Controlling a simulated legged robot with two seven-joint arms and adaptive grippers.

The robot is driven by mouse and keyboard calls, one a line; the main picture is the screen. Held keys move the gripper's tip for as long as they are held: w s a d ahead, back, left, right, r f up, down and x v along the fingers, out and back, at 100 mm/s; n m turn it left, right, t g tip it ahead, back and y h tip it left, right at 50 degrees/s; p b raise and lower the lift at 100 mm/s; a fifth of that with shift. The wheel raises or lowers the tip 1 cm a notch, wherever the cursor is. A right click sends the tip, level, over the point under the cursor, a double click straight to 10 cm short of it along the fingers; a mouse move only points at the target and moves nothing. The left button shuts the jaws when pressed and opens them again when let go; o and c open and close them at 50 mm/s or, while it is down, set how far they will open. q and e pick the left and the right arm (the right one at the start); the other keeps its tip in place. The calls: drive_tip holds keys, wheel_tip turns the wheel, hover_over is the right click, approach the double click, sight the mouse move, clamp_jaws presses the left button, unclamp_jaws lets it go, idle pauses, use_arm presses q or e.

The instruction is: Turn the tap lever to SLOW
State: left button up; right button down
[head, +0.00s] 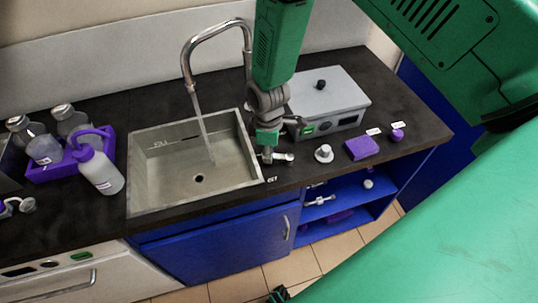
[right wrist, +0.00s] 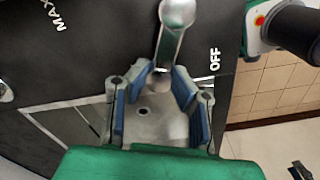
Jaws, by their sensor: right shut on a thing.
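The chrome tap (head: 215,30) arches over the sink, and a stream of water (head: 203,125) runs from its spout into the basin. My right gripper (head: 268,150) reaches down at the sink's right edge and is shut on the metal tap lever (head: 282,157). In the right wrist view the lever (right wrist: 171,35) comes down between the blue-padded fingertips of this gripper (right wrist: 160,80). I see no SLOW label.
The grey sink (head: 140,200) is set in a dark counter (head: 400,150). Right of the gripper stand a grey box (head: 335,95), a white knob-like piece (head: 324,154) and a purple block (head: 362,148). A purple rack (head: 45,170) with bottles and a wash bottle (head: 100,172) stand at left.

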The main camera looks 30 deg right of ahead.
drive_tip(key=shift+w+d+r+m, duration=0.15)
drive_tip(key=shift+w+d+m, duration=0.1)
drive_tip(key=shift+w+m, duration=0.65)
drive_tip(key=shift+s, duration=0.15)
drive_tip(key=c, duration=1.4)
unclamp_jaws()
drive_tip(key=shift+c, duration=0.2)
use_arm(q)
drive_tip(key=shift+w+a+f, duration=0.1)
drive_tip(key=shift+a, duration=0.1)
use_arm(e)
drive_tip(key=shift+a, duration=0.1)
drive_tip(key=shift+s+r, duration=0.1)
use_arm(q)
drive_tip(key=shift+s, duration=0.2)
use_arm(e)
wheel_tip(320, 180, up, 12)
drive_tip(key=shift+f, duration=0.2)
